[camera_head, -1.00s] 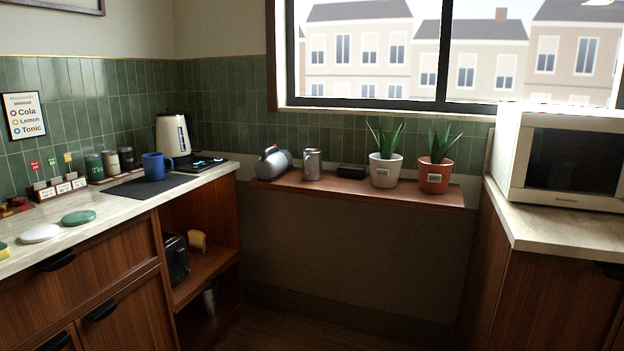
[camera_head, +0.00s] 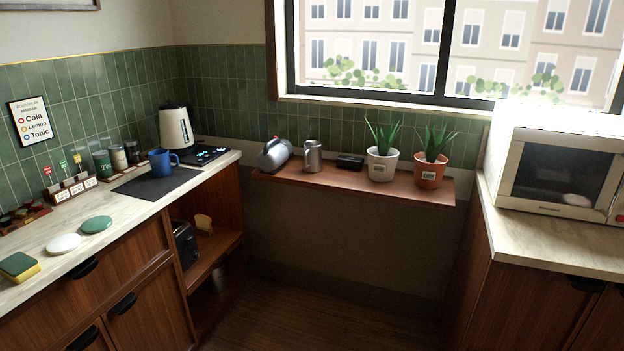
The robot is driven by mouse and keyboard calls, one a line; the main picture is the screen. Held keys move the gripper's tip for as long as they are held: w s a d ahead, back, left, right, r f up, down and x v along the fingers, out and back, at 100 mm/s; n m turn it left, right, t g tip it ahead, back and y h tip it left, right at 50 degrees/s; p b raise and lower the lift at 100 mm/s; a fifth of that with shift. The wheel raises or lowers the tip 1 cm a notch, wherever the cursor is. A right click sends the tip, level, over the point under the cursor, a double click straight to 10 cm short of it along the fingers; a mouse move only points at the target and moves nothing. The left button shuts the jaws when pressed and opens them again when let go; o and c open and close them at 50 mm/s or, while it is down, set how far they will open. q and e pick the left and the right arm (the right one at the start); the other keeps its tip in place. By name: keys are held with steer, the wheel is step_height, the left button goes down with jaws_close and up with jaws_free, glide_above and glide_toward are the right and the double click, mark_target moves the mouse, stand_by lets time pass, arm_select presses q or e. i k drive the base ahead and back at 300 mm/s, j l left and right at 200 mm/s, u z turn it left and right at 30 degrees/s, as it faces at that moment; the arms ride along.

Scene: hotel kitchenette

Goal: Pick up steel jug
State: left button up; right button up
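On the wooden wall shelf (camera_head: 345,181) under the window stand two silver metal vessels. A small upright steel jug (camera_head: 312,157) stands left of the shelf's middle. Left of it, a rounder silver vessel (camera_head: 273,155) with a dark handle and a reddish spot appears tilted or lying on its side. The two are close together, with a narrow gap. Neither of my grippers is in view.
A dark object (camera_head: 350,162), a white-potted plant (camera_head: 382,165) and a terracotta-potted plant (camera_head: 430,172) stand to the jug's right. The left counter holds a blue mug (camera_head: 160,163) and a kettle (camera_head: 175,128). A microwave (camera_head: 560,165) stands right. Open floor (camera_head: 320,312) lies below the shelf.

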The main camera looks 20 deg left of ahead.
mark_target(312, 157)
steer(key=i+j, duration=0.3)
steer(key=i, duration=0.2)
steer(key=i+j, duration=0.3)
steer(key=i, duration=0.15)
steer(key=i+j, duration=0.3)
steer(key=i, duration=0.2)
steer(key=i+j, duration=0.25)
steer(key=i, duration=0.2)
steer(key=i+j, duration=0.3)
steer(key=i, duration=0.2)
steer(key=j+u, duration=0.05)
